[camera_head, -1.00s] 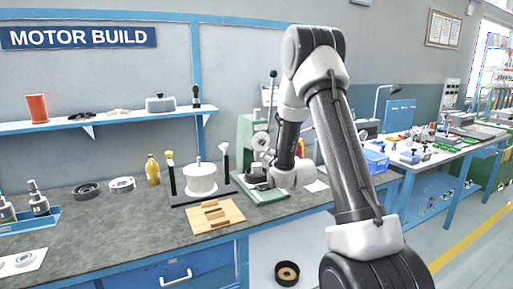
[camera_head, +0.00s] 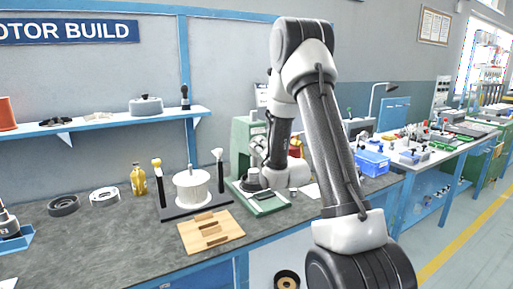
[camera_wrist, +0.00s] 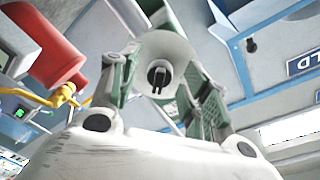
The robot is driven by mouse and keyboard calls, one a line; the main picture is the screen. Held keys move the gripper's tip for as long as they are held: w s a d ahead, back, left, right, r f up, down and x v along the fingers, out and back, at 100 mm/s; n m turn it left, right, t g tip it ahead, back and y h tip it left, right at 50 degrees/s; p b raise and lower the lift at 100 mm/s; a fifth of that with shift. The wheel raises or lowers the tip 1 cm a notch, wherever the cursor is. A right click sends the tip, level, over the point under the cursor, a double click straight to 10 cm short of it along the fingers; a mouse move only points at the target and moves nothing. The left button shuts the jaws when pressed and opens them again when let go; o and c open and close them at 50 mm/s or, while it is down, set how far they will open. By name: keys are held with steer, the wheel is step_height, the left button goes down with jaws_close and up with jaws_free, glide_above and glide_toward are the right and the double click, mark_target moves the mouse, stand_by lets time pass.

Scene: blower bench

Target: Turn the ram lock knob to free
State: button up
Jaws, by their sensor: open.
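The green press (camera_head: 241,138) stands on the bench just left of my wrist, with a pale round part on its front. In the wrist view, a pale grey round knob-like part (camera_wrist: 178,50) with a dark slotted centre faces me, with the green press body (camera_wrist: 182,12) behind it. I take this to be the ram lock knob; no marking on it is readable. My gripper (camera_wrist: 162,78) is open, its fingers on either side of the round part. I cannot tell whether they touch it. In the head view the arm hides much of the press.
A red cylinder (camera_wrist: 52,50) with yellow fittings is at the left of the wrist view. A white spool (camera_head: 192,188) on a dark stand and a wooden block board (camera_head: 211,232) are left of the press. A blue bin (camera_head: 372,162) is to the right.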

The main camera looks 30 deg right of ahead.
steer(key=c, duration=1)
steer(key=shift+c, duration=0.2)
steer(key=shift+n, duration=0.4)
steer(key=shift+d+f+n+t+y, duration=0.15)
steer(key=shift+n+y, duration=0.1)
steer(key=shift+n, duration=2.8)
steer(key=shift+n+t+y, duration=0.2)
steer(key=shift+n+y, duration=0.1)
steer(key=shift+n, duration=2.7)
steer(key=shift+d+f+n+t+y, duration=0.15)
steer(key=shift+n+y, duration=0.1)
steer(key=shift+n, duration=2.8)
steer(key=shift+r, duration=0.1)
